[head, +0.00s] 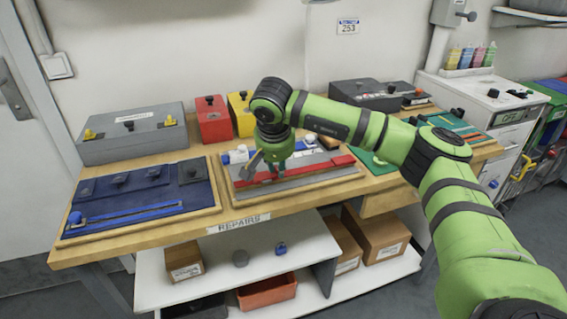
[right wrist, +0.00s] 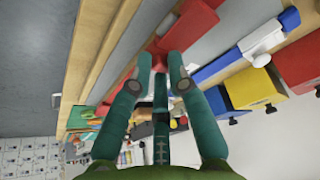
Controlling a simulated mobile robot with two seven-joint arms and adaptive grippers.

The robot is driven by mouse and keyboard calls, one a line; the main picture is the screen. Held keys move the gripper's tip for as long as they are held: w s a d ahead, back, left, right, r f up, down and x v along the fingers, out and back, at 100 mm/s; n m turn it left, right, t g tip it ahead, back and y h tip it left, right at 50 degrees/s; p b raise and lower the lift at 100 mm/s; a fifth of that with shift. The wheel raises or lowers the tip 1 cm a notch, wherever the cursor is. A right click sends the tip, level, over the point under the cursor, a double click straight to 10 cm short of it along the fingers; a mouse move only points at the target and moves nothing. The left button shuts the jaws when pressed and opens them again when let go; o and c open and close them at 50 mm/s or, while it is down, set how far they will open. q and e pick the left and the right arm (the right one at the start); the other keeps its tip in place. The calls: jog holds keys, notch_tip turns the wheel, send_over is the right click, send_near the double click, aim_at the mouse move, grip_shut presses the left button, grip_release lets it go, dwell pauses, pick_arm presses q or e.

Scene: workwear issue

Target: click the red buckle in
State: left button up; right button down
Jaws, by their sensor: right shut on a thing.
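The red buckle and strap lie on a grey panel (head: 310,183) on the repairs bench. One red piece (head: 343,160) shows right of my right gripper (head: 272,172), and more red (head: 246,184) shows to its left. In the right wrist view my right gripper (right wrist: 160,72) is shut on a small red buckle part (right wrist: 157,47) at its fingertips. A larger red part (right wrist: 191,26) lies just beyond it. The fingers hide part of the buckle, so I cannot tell whether its halves are joined. My left gripper is not in view.
A dark blue panel (head: 150,196) with a blue strap lies to the left. Red (head: 212,120) and yellow (head: 242,114) boxes and a grey case (head: 133,134) stand behind. White and blue pieces (head: 238,154) lie close behind the gripper. A shelf with cartons is below.

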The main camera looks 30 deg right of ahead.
jog(key=c, duration=1.3)
grip_release()
jog(key=shift+w+a+r, duration=0.1)
jog(key=shift+w+r, duration=0.2)
jog(key=shift+r, duration=0.15)
jog(key=shift+c, duration=0.2)
jog(key=shift+o, duration=0.8)
jog(key=shift+f, duration=0.1)
jog(key=shift+w+a+f, duration=0.1)
jog(key=shift+f, duration=0.05)
jog(key=shift+r, duration=0.2)
jog(key=v, duration=1.1)
jog(key=shift+s+r, duration=0.2)
jog(key=shift+r, duration=0.05)
jog(key=shift+a, duration=0.15)
